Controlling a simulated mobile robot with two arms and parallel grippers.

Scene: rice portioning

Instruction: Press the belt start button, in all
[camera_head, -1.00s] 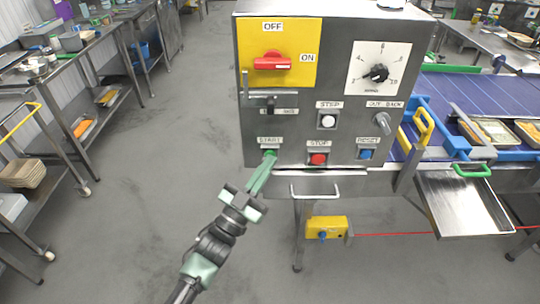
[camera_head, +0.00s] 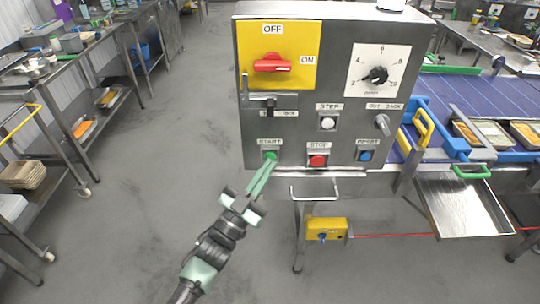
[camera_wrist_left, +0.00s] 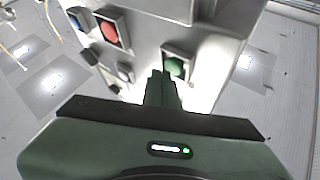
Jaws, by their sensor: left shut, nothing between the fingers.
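The green START button (camera_head: 269,156) sits at the lower left of the grey control box's (camera_head: 345,135) front, under its START label. My left gripper (camera_head: 271,165) is shut and empty. Its fingertips are just below the button in the head view, and the button's face shows. In the left wrist view, the green button (camera_wrist_left: 175,66) is just right of and beyond the shut fingertips (camera_wrist_left: 160,76); a small gap seems to lie between them, though contact is hard to judge. My right gripper is not in view.
The red STOP button (camera_head: 318,160) and blue RESET button (camera_head: 365,156) are to the right of START; the white STEP button (camera_head: 328,123) is above. A red switch (camera_head: 272,63) is on the yellow plate. Food trays (camera_head: 492,134) stand by the blue belt (camera_head: 470,98).

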